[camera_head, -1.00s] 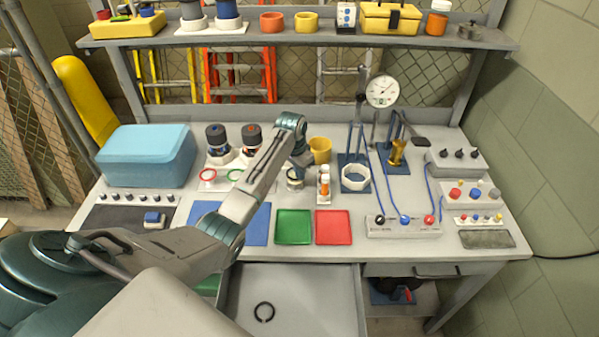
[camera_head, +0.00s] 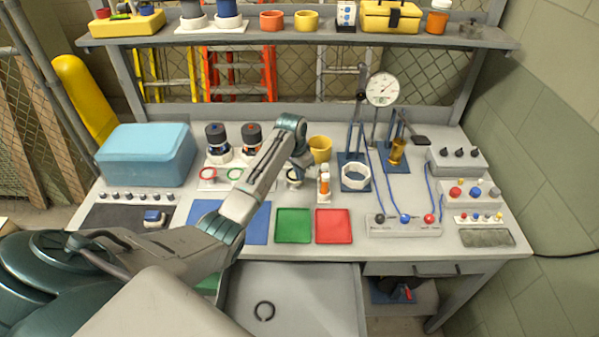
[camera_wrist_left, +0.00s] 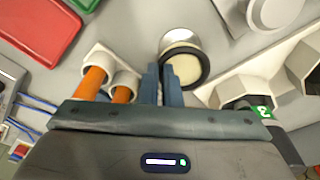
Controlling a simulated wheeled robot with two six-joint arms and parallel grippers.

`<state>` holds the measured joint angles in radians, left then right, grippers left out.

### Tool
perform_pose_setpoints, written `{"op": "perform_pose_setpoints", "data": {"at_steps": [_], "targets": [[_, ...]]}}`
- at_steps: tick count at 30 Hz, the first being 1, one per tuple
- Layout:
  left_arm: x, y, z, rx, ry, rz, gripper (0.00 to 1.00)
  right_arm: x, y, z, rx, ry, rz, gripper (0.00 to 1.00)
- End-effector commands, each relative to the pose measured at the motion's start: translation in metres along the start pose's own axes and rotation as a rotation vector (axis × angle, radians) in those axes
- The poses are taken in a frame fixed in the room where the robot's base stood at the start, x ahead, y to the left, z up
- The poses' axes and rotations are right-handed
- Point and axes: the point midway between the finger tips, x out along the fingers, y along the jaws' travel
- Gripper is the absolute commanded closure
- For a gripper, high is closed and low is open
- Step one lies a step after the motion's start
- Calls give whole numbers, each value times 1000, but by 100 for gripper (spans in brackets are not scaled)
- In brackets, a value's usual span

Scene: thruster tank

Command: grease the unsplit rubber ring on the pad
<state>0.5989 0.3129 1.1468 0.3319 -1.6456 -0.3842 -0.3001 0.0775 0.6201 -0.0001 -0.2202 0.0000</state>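A black rubber ring (camera_wrist_left: 205,72) shows at the fingertips of my left gripper (camera_wrist_left: 162,78) in the left wrist view. The two blue fingers are close together and appear shut on the ring's near left edge. Behind the ring is a small round pot with a cream-coloured inside (camera_wrist_left: 182,66); I cannot tell whether they touch. In the head view my left gripper (camera_head: 299,160) is over this pot (camera_head: 293,183), partly hiding it. The blue pad (camera_head: 255,226) is partly covered by my arm, and its visible part is bare.
An orange-tubed holder (camera_head: 323,187) stands close to the right of the pot. A yellow cup (camera_head: 320,149) is behind it. Green (camera_head: 293,226) and red (camera_head: 333,227) trays lie in front. White fittings (camera_wrist_left: 265,80) stand close by in the wrist view.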

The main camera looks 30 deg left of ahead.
Motion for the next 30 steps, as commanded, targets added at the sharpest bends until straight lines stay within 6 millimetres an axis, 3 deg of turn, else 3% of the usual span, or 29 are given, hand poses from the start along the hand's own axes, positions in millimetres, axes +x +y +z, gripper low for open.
{"op": "perform_pose_setpoints", "data": {"at_steps": [11, 30], "targets": [[2, 0, 0, -9, -1, -1, 100, -2, -1, -1, 1, 1, -1, 64], [0, 0, 0, -271, 5, -37, 100, -34, 7, -4, -2, 1, 5, 64]]}}
